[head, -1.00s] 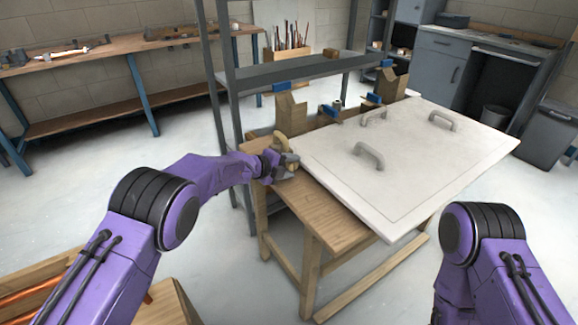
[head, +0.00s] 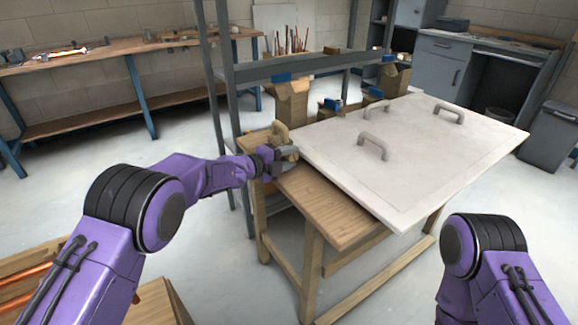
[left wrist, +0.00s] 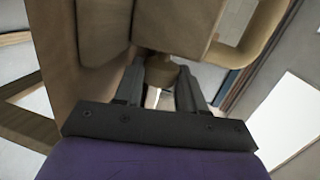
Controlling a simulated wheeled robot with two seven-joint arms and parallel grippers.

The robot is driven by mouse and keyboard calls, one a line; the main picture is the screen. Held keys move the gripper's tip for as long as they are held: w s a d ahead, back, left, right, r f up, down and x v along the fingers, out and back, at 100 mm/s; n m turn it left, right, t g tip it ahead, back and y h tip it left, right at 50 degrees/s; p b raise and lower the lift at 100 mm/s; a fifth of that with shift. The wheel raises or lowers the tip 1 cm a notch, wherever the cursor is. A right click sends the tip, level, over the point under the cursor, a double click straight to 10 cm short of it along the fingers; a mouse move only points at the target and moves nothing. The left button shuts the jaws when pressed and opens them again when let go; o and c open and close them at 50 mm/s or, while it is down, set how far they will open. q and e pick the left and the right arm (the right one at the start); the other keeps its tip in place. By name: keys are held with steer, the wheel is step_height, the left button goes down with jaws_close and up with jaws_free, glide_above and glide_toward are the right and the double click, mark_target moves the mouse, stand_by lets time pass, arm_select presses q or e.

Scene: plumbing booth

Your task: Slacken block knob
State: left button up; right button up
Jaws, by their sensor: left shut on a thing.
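My left gripper (head: 284,158) is at the left corner of the wooden bench, beside the white panel. A tan wooden block (head: 279,133) stands just behind and above its fingers. In the left wrist view, the block (left wrist: 172,25) fills the top centre, with a curved wooden part to its right. Both dark fingers of my left gripper (left wrist: 163,75) reach up under the block and are shut on a small brownish knob (left wrist: 178,75). The fingers and the block hide most of the knob. My right gripper is out of view; only part of that arm shows.
A white panel (head: 440,150) with several grey handles covers most of the wooden bench (head: 330,205). Wooden blocks with blue parts (head: 292,100) stand along its far edge. A grey shelf frame (head: 222,120) rises close behind my left gripper. Open floor lies left of the bench.

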arm_select(q)
steer(key=o, duration=0.8)
steer(key=shift+f, duration=0.1)
steer(key=shift+c, duration=0.2)
steer(key=shift+s+a, duration=0.1)
steer(key=v, duration=1)
steer(key=shift+s+a, duration=0.1)
